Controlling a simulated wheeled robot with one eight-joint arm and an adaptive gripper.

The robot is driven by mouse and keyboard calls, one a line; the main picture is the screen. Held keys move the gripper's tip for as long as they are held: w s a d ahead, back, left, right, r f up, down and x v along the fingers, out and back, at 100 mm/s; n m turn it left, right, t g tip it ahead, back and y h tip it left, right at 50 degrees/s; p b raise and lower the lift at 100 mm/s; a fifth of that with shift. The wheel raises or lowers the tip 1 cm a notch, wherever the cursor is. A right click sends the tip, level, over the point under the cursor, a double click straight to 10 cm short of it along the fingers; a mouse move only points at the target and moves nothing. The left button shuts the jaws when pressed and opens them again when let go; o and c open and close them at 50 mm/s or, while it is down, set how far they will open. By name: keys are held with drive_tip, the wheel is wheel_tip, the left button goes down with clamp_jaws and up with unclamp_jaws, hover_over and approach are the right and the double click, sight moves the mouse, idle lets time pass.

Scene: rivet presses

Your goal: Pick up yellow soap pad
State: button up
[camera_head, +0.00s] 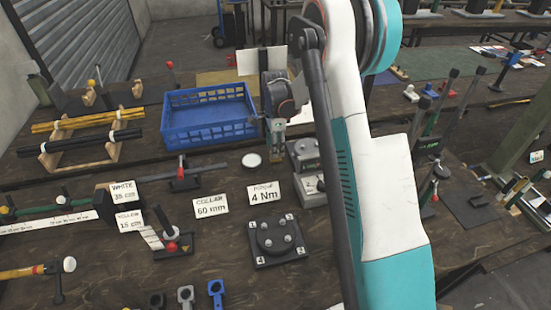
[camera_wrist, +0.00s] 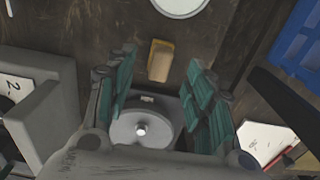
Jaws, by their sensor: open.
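The yellow soap pad (camera_wrist: 160,61) is a small tan-yellow block lying on the dark wooden bench in the wrist view. It shows just beyond the gap between my fingertips, apart from both. I cannot make it out clearly in the head view. My gripper (camera_wrist: 161,80) is open and empty, with one green-padded finger on each side of the picture. In the head view my gripper (camera_head: 278,126) points down over the bench, in front of the blue crate, partly hidden by my arm.
A grey device with a round metal plate (camera_wrist: 141,128) lies below my fingers. A white disc (camera_head: 251,160) is left of my gripper. The blue crate (camera_head: 207,134) stands behind. A grey box marked 2 (camera_head: 312,187) and a torque card (camera_head: 265,193) are in front.

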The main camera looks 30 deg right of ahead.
wheel_tip(320, 180, down, 4)
drive_tip(key=shift+f+b, duration=0.15)
drive_tip(key=shift+b, duration=0.65)
drive_tip(key=c, duration=1.1)
drive_tip(key=shift+o, duration=0.2)
wheel_tip(320, 180, up, 20)
drive_tip(key=p, duration=0.6)
